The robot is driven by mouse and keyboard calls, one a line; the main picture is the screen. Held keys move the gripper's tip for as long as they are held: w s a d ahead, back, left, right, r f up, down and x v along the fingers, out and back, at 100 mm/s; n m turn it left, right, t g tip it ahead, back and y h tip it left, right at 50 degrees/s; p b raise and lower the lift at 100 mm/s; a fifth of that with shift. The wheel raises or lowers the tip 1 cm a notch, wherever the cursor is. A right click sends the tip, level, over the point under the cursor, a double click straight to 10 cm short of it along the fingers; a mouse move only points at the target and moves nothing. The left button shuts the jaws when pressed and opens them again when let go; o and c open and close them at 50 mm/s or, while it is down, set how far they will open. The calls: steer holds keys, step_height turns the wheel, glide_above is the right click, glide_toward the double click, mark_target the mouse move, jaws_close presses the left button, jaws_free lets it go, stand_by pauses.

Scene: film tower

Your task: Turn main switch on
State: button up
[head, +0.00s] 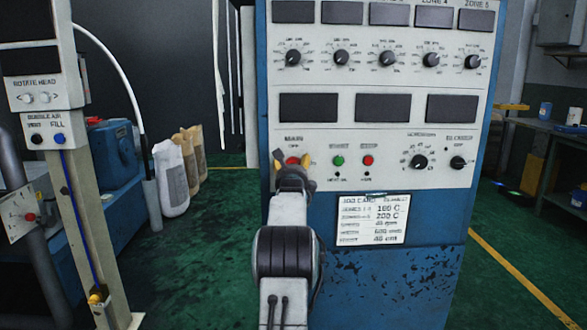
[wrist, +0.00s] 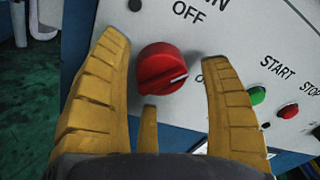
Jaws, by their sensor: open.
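The main switch is a red round knob (wrist: 163,72) on the white front panel, with "OFF" printed above it. Its white mark points right, toward a label starting with "O" that my right finger partly hides.
A green start button (head: 338,160) and a red stop button (head: 368,160) sit right of the switch. More black dials (head: 387,59) and dark displays (head: 383,107) fill the blue cabinet's panel. A paper sign (head: 372,219) is below. Sacks (head: 172,180) stand left of the cabinet.

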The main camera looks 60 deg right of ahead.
steer(key=shift+w+d, duration=0.15)
steer(key=shift+d, duration=0.2)
steer(key=shift+c, duration=0.3)
steer(key=c, duration=1.1)
steer(key=shift+m+b, duration=0.4)
steer(key=shift+m, duration=1.1)
steer(key=shift+w, duration=0.1)
steer(key=o, duration=1.2)
steer(key=shift+c, duration=0.2)
